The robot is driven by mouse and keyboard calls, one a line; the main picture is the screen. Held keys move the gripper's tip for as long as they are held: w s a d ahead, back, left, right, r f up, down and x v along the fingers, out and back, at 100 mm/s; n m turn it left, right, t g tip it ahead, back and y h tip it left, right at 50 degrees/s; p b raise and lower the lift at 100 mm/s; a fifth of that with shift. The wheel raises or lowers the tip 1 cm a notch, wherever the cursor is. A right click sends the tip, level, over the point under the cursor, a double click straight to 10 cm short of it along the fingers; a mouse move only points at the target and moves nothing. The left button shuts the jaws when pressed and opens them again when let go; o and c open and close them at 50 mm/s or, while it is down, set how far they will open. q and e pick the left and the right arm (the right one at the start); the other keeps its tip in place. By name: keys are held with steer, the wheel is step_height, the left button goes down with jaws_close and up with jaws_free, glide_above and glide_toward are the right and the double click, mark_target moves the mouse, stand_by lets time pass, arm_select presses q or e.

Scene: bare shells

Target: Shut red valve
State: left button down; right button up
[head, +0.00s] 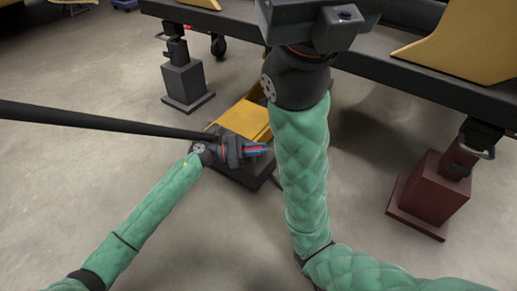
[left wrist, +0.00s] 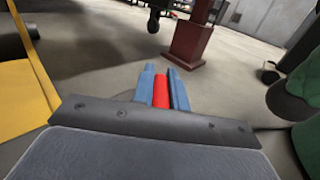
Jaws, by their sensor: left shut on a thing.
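My left gripper (head: 256,149) is low over the floor in the middle of the head view, shut on a small red piece (head: 254,150), which I take to be the red valve's handle. In the left wrist view, the red piece (left wrist: 161,92) stands between the two blue fingers (left wrist: 162,88). The rest of the valve is hidden or cannot be told apart. My right arm rises through the middle of the head view; its dark gripper body (head: 312,22) is at the top, with no clear fingertips.
A yellow part (head: 246,116) and a dark base (head: 240,176) are beside the left gripper. A long black bar (head: 100,120) crosses from the left. A grey stand (head: 184,82) and a dark red stand (head: 433,190) are near the overhead frame (head: 400,82). Floor at left is clear.

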arm_select(q)
steer(key=c, duration=1.4)
jaws_free()
